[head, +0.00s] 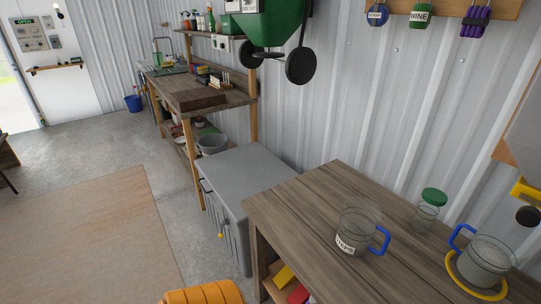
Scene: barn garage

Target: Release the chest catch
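A grey chest (250,180) with a flat, closed lid stands on the floor against the corrugated wall, between the workbench and the nearer wooden table. A small yellow piece (221,235), which looks like its catch, sits low on the chest's front side. It is too small to tell its position. A dark handle (206,187) shows on the same side, nearer the workbench. Neither of my grippers is in view.
The wooden table (330,200) bears a glass mug (354,232), a green-lidded jar (430,208) and another mug (485,262). An orange ribbed object (203,294) is cut off at the bottom edge. The floor (165,165) left of the chest is clear.

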